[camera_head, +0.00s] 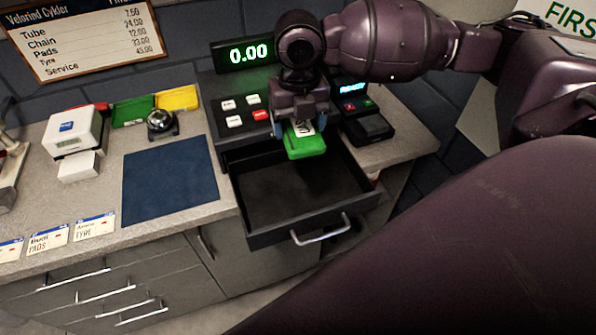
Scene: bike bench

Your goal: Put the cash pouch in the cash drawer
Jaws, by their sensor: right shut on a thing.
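The cash pouch (306,148) is green with a pale marking and shows below my right gripper (303,124). My right gripper points down and is shut on the pouch, holding it over the back part of the cash drawer. The cash drawer (262,239) is black, pulled open under the register, with a silver handle on its front. Its visible floor looks empty; the part behind the pouch is hidden. I cannot tell whether the pouch touches the drawer. My left gripper is not in view.
The register (233,122) with its 0.00 display stands behind the drawer. A card terminal (366,128) is at its right. A blue mat (170,182), a bell (161,122), coloured trays and a white label printer (74,131) are on the counter at left.

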